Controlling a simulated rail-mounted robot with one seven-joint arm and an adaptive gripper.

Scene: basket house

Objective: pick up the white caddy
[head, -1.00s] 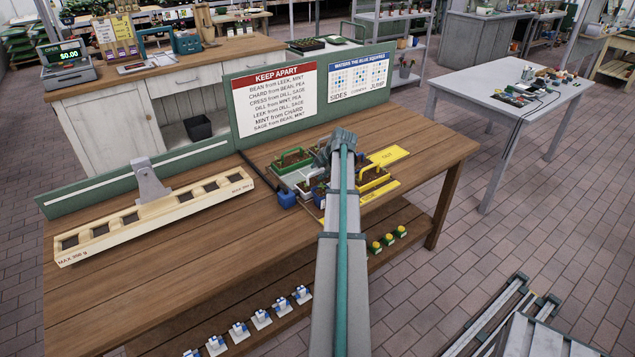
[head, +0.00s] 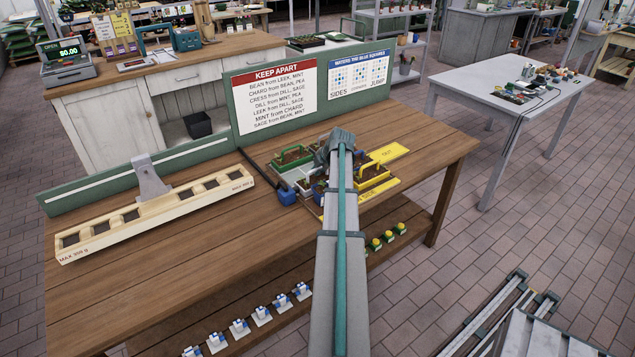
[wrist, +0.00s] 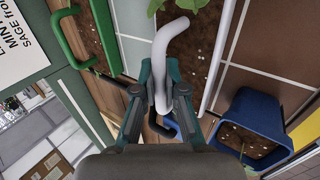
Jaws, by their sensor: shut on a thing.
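The white caddy shows in the wrist view by its thick curved white handle (wrist: 168,48), with dark soil and green leaves beside it and a pale rim along the soil's right side. My gripper (wrist: 160,88) is shut on this handle, one finger on each side. In the head view the caddy is small and mostly hidden behind my arm and wrist, among the planters on the wooden bench. I cannot tell whether its base touches the surface below.
A green-handled planter (head: 292,154) is close on the left and a yellow-handled one (head: 374,175) on the right. A blue pot (wrist: 253,125) stands close by. The sign board (head: 275,97) rises behind. The front of the wooden bench (head: 205,255) is clear.

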